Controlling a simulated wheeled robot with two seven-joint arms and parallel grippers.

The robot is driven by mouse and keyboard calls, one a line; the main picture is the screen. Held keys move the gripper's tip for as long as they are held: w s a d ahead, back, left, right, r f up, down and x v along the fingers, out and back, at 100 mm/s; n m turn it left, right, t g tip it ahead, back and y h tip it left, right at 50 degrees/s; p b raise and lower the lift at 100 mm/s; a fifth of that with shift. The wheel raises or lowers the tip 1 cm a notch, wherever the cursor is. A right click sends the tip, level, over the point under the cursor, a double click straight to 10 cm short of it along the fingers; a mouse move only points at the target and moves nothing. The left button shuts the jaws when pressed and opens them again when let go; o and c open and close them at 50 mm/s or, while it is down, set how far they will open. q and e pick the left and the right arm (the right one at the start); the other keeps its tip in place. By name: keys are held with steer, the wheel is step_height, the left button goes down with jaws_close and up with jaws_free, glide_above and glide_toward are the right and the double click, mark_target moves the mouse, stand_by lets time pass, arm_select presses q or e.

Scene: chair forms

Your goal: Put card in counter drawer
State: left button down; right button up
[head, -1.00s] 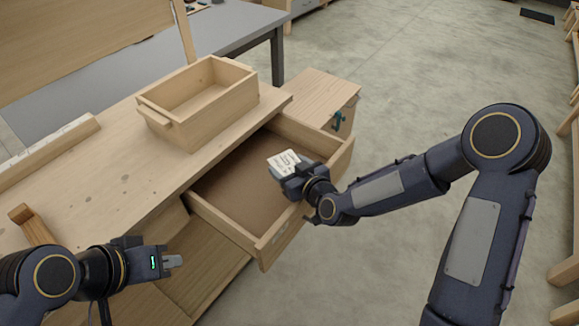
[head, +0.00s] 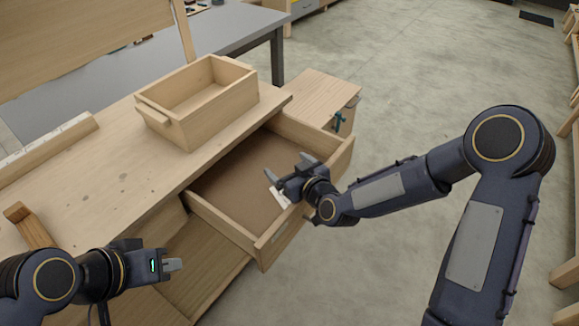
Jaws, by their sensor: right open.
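The counter drawer (head: 229,218) is pulled out from under the wooden counter. My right gripper (head: 290,168) is over the drawer's interior, with its two fingers spread apart. The white card (head: 280,198) shows as a small piece below the gripper, inside the drawer's outline. The gripper hides most of it, and I cannot tell whether it rests flat on the drawer's bottom. My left gripper (head: 174,265) is at the lower left, in front of the counter and away from the drawer. I see nothing in it, and its finger gap is unclear.
An open wooden box (head: 205,119) stands on the counter (head: 95,177) behind the drawer. A lower wooden cabinet (head: 310,97) with a dark green clamp-like item (head: 339,122) is right of the drawer. Open floor (head: 420,90) lies to the right.

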steer(key=s+d+r+m+g+h+p, duration=0.15)
steer(key=s+d+r, duration=0.25)
steer(key=s+d, duration=0.45)
steer(key=s+d+r+m+g+h+b, duration=0.1)
steer(key=s+d+r+m+g+h, duration=0.2)
steer(key=s+d, duration=0.55)
steer(key=s+d+r+m+g, duration=0.1)
steer(key=s+d+m, duration=0.1)
steer(key=s, duration=0.4)
steer(key=s+d+r+m+g, duration=0.1)
steer(key=s, duration=0.6)
steer(key=shift+d+r+m+y, duration=0.3)
steer(key=shift+d+m+y, duration=0.05)
steer(key=shift+g+p, duration=0.25)
steer(key=shift+p, duration=0.05)
